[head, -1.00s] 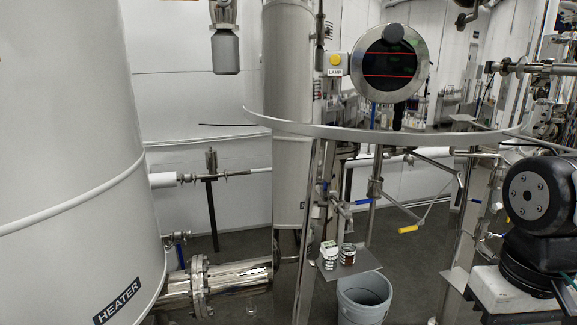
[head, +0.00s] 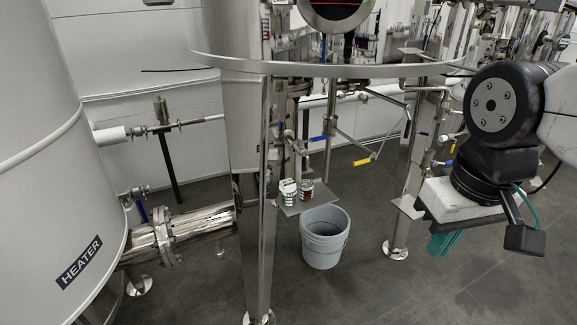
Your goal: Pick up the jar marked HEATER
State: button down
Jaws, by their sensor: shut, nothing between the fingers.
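Two small jars stand side by side on a small grey shelf (head: 291,209) under the round steel rim. The left one is a white-topped jar (head: 288,192) with a dark-marked label. The right one is a dark reddish jar (head: 306,190) with a pale lid. Their labels are too small to read. The word HEATER is legible only on the big white tank (head: 55,180) at the left. My gripper (head: 443,244), with teal fingers, hangs at the right, well apart from the jars. It is shut and empty.
A grey bucket (head: 324,238) stands on the floor just below the shelf. A steel leg (head: 259,215) rises left of the jars, and a curved steel rim (head: 330,71) passes above them. A flanged pipe (head: 185,232) runs from the tank. The floor at the right front is clear.

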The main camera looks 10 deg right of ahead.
aim_at(305, 184)
jog(key=k, duration=0.65)
jog(key=u, duration=0.45)
jog(key=i, duration=1.05)
jog(key=z, duration=0.55)
